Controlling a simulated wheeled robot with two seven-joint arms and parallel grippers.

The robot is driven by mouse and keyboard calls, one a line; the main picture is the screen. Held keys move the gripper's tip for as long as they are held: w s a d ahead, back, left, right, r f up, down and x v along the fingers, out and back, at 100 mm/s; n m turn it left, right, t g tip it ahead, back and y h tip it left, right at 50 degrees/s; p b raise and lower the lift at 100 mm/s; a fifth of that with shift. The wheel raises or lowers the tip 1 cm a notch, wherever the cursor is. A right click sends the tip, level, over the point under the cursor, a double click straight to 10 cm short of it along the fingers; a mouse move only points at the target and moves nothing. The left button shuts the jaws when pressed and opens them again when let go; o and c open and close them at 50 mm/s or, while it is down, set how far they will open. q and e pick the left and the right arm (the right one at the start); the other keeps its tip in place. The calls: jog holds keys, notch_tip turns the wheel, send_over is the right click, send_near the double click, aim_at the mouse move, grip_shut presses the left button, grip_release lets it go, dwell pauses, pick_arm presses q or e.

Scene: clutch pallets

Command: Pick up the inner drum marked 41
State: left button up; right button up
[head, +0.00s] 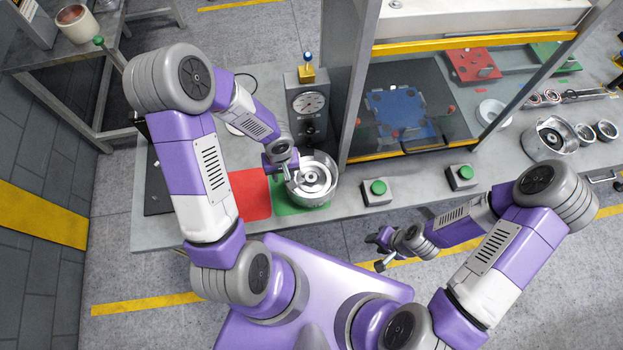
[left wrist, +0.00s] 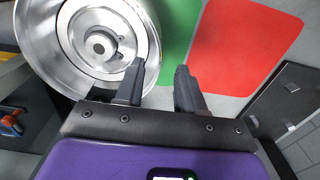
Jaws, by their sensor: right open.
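A round silver metal drum (head: 328,188) with a ringed hub inside stands upright on the green mat (head: 283,207). I cannot read any number on it. My left gripper (head: 288,172) is at the drum's upper left rim. In the left wrist view, its fingers (left wrist: 158,78) are apart, one over the inside of the drum (left wrist: 60,62) and one outside over green; the rim passes between them in the picture. I cannot tell whether they touch it. My right gripper (head: 377,252) is open and empty in front of the table edge.
A red mat (head: 249,194) lies left of the green one. A gauge box (head: 308,104) stands behind the drum, and a press frame post (head: 350,90) to its right. Two green buttons (head: 378,188) (head: 465,172) sit along the front. Another metal drum (head: 545,150) is at right.

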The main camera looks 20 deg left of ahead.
aim_at(285, 178)
pick_arm(q)
notch_tip(285, 178, down, 4)
jog(key=shift+w+d+f+b, duration=0.1)
jog(key=shift+w+b, duration=0.05)
jog(key=shift+b, duration=0.3)
jog(key=shift+c, duration=0.3)
grip_shut()
dwell(0.8)
jog(key=shift+w, duration=0.15)
